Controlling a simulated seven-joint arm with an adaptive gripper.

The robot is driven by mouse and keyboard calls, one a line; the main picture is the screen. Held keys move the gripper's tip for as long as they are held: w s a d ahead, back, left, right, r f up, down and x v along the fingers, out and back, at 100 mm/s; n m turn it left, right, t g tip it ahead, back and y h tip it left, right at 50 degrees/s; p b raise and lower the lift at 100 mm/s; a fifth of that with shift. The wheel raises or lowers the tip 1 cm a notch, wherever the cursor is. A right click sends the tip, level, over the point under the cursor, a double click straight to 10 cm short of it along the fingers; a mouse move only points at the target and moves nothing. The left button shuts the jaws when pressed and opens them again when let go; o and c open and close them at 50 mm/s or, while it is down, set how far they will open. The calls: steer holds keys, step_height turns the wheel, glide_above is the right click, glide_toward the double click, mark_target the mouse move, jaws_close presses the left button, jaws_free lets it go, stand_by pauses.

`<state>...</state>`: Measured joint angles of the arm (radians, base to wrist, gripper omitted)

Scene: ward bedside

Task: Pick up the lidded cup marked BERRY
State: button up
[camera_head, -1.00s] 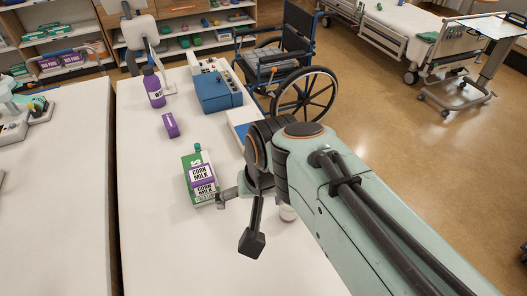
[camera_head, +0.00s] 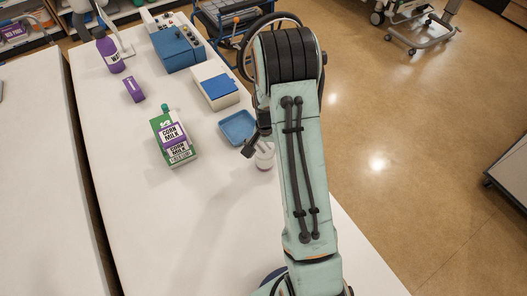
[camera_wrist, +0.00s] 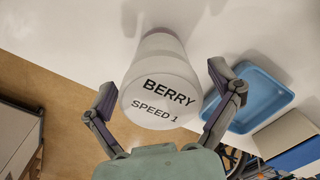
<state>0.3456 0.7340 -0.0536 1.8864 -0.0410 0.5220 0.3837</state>
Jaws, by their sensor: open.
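The lidded cup marked BERRY (camera_wrist: 160,85) is white, with "BERRY" and "SPEED 1" printed in black on its face. In the wrist view it sits between the two fingers of my gripper (camera_wrist: 165,108), which are spread apart with gaps on both sides. In the head view the cup (camera_head: 265,156) stands on the white table (camera_head: 185,225) near its right edge, partly hidden by my arm. My gripper (camera_head: 256,143) is just at the cup there, and its far finger is hidden.
A blue tray (camera_head: 238,127) lies close beside the cup. The table's front is clear.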

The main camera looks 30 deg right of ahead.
steer(key=shift+f, duration=1)
steer(key=c, duration=1)
steer(key=shift+r, duration=0.1)
steer(key=shift+c, duration=0.2)
